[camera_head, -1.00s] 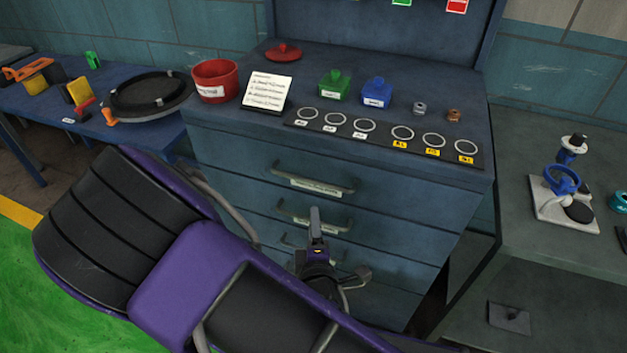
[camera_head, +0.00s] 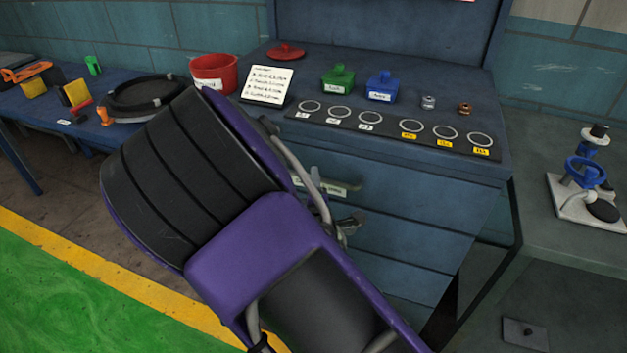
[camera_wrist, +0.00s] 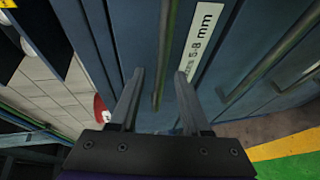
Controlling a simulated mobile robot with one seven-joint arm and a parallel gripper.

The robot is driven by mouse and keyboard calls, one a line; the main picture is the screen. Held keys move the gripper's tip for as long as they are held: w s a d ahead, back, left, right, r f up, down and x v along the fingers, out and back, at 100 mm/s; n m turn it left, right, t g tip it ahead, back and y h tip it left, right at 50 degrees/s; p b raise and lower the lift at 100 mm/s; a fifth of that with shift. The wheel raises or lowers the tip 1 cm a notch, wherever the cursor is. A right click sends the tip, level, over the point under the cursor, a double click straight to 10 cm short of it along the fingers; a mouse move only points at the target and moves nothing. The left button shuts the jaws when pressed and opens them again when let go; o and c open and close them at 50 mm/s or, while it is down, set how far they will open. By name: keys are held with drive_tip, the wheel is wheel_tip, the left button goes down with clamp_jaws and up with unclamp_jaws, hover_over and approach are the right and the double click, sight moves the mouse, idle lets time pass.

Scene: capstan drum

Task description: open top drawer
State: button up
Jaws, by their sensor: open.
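The blue cabinet's top drawer (camera_head: 415,188) is shut, with a grey bar handle (camera_head: 354,184) and a white label below it. My gripper (camera_head: 318,185) is at the drawer front, and my arm hides the handle's left part. In the wrist view, my gripper (camera_wrist: 160,75) is open, with one finger on each side of the top handle (camera_wrist: 161,60). The bar runs between the fingers; I cannot tell whether either touches it. The label (camera_wrist: 200,40) reading "5-8 mm" is beside the right finger.
Lower drawers are shut; another handle (camera_wrist: 262,65) shows. A bench (camera_head: 560,235) stands right.

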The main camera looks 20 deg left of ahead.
drive_tip(key=shift+x, duration=1.5)
drive_tip(key=shift+c, duration=0.2)
clamp_jaws()
